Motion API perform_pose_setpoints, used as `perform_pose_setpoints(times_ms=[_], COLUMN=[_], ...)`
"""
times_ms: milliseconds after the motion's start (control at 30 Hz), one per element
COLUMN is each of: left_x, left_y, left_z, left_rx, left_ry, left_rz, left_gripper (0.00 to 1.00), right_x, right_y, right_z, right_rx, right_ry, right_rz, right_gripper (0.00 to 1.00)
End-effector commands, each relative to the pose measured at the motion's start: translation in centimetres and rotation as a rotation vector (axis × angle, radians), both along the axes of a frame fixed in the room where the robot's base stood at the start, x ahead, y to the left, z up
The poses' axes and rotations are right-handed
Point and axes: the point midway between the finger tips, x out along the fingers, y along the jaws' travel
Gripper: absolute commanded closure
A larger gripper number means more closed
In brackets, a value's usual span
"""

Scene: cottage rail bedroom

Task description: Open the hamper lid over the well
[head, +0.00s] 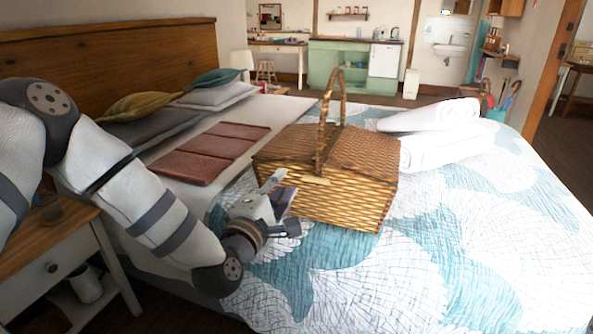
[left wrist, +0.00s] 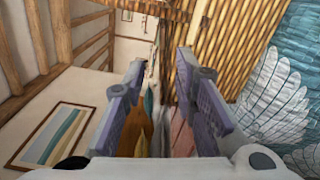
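The wicker hamper (head: 330,195) stands upright on the bed, with its tall arched handle (head: 322,110) up. Its lid has a left flap (head: 285,147) and a right flap (head: 362,150), and both look shut. A pale tab (head: 316,181) shows at the front edge near the handle. The well inside is hidden. My left gripper (head: 284,203) is at the hamper's front left, close to its wall. In the left wrist view my left gripper (left wrist: 160,68) has its fingers apart and nothing between them; the wicker (left wrist: 240,40) fills the upper right. Contact cannot be told. My right gripper is not in view.
Rolled white towels (head: 440,130) lie right of the hamper. A folded brown-red item (head: 215,150) and pillows (head: 215,95) lie to the left. A nightstand (head: 50,245) stands below my left arm. The quilt (head: 450,260) in front is clear.

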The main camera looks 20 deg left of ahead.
Motion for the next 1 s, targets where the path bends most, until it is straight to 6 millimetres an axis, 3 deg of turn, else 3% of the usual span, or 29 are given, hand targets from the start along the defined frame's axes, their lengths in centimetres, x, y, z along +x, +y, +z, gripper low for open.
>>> perform_pose_setpoints(times_ms=[300,500,800,833,933,1000], left_x=[7.6,10.6,11.2,11.2,11.2,11.1], left_y=[-0.4,-0.5,-0.5,-0.5,-0.5,-0.5], left_z=[-0.5,-0.4,-0.2,-0.2,-0.2,-0.2], left_rx=[0.007,0.006,0.006,0.006,0.007,0.007], left_ry=[0.006,0.008,0.008,0.008,0.008,0.008], left_rz=[-0.002,-0.004,-0.004,-0.004,-0.004,-0.004], left_gripper=[0.74,0.74,0.74,0.76,0.99,1.0], right_x=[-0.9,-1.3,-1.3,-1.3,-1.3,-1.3], right_y=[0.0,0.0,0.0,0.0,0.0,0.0], right_z=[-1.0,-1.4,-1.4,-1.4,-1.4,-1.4], right_rx=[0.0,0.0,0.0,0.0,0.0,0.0], right_ry=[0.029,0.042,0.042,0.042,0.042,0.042], right_rz=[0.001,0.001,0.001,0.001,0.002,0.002], right_gripper=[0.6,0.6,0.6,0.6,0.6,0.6])
